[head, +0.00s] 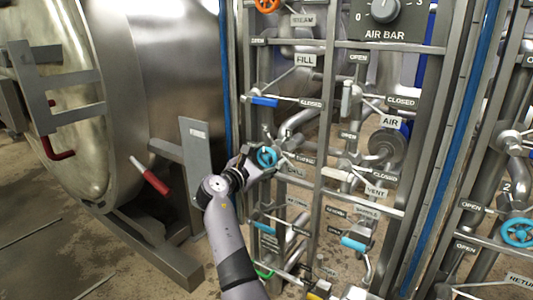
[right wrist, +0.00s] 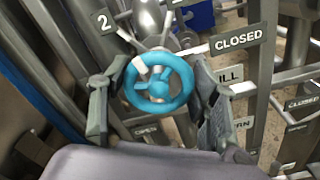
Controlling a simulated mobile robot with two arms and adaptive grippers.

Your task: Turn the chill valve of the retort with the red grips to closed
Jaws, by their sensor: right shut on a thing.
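The blue handwheel (head: 267,157) is on the pipe rack beside the retort with the red grips (head: 60,120). It also shows in the right wrist view (right wrist: 160,108), facing me, with a white mark at its upper left rim. My right gripper (head: 258,160) is shut on this wheel, with one finger on each side of the rim in the right wrist view. A CLOSED plate (right wrist: 237,38) is to the wheel's upper right. A plate partly hidden by my right finger reads "ILL" (right wrist: 230,74). My left gripper is not in view.
Steel posts, crossbars and pipes crowd the wheel. A blue lever (head: 264,101) is above it and another (head: 353,244) below right. A second blue handwheel (head: 518,232) is at the far right. A red lever grip (head: 156,182) sticks out left of my arm. Floor is free at lower left.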

